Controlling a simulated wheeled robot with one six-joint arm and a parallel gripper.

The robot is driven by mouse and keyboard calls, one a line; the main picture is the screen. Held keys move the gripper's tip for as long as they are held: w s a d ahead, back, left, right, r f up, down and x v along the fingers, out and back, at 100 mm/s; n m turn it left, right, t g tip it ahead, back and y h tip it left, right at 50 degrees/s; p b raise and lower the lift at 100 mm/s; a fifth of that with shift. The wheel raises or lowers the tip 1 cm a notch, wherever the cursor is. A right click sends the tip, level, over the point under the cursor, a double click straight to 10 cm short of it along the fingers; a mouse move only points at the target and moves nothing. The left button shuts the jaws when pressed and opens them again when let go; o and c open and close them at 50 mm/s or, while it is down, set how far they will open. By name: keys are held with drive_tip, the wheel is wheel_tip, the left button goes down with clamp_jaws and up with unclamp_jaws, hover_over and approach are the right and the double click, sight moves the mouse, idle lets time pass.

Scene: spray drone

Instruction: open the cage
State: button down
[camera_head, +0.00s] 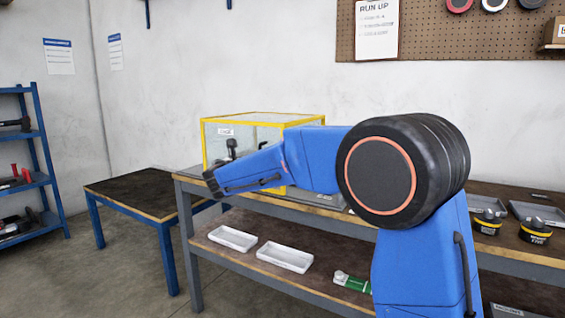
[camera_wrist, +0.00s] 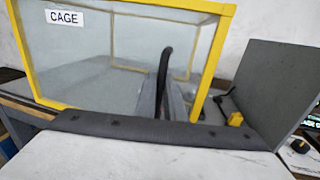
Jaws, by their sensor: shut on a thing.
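The cage (camera_head: 265,117) is a clear-walled box with a yellow frame, standing on the bench behind my arm. In the wrist view the cage (camera_wrist: 122,9) fills the upper left, with a white CAGE label (camera_wrist: 64,17) on its near face. My gripper (camera_wrist: 164,104) is in front of the cage, its grey fingers shut on a black upright handle (camera_wrist: 166,66). I cannot tell whether the cage's door is ajar. In the head view my wrist hides the fingers and the cage's lower part.
A grey panel (camera_wrist: 275,88) stands at the right in the wrist view, with a small yellow piece (camera_wrist: 236,119) beside it. The long bench (camera_head: 330,213) carries trays and black-yellow round items at right. A low dark table (camera_head: 135,190) stands left, its top clear.

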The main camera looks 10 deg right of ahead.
drive_tip(key=w+a, duration=0.7)
drive_tip(key=a, duration=0.2)
drive_tip(key=w+a, duration=0.4)
drive_tip(key=shift+w+a, duration=0.25)
drive_tip(key=shift+w, duration=0.1)
drive_tip(key=c, duration=2.1)
unclamp_jaws()
drive_tip(key=v, duration=1.7)
drive_tip(key=shift+s, duration=0.25)
drive_tip(key=shift+a, duration=0.1)
